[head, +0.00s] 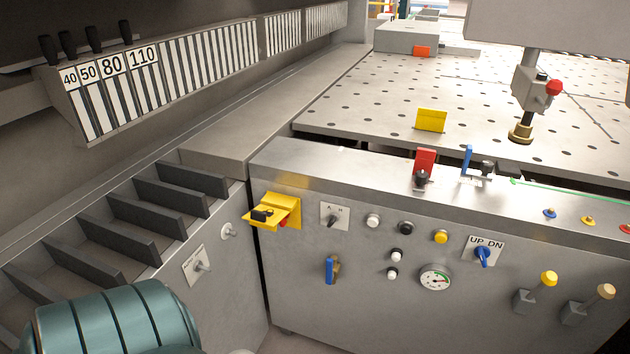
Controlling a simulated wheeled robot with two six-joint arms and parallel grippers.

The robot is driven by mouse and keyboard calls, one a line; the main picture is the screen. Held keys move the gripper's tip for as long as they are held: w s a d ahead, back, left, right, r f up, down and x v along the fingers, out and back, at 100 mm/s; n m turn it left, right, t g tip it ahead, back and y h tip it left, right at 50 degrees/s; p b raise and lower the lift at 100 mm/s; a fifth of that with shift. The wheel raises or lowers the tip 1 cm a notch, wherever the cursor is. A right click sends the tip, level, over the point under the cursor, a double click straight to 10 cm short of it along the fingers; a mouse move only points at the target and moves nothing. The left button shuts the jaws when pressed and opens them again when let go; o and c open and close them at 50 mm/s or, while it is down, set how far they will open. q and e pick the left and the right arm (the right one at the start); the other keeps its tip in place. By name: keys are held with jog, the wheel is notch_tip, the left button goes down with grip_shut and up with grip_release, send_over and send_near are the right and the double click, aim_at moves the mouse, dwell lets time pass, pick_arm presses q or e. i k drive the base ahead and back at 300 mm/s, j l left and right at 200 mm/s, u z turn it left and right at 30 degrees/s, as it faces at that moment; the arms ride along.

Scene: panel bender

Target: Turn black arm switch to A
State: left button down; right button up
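The black arm switch (333,222) is a small black lever on a light square plate in the upper left part of the grey front panel. The plate carries two letters. The left one reads A, and the right one looks like H or M. The lever is small and appears slanted, but I cannot tell for sure which letter it points to. Neither of my grippers shows in the head view, and nothing touches the switch.
A yellow guarded switch box (275,212) juts out just left of the plate. White (374,220) and black (406,228) buttons sit to the right, a blue lever (331,269) below. A gauge (436,278) and a blue UP/DN switch (483,256) are farther right.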

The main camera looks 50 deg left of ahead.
aim_at(333, 218)
jog(key=u, duration=1.35)
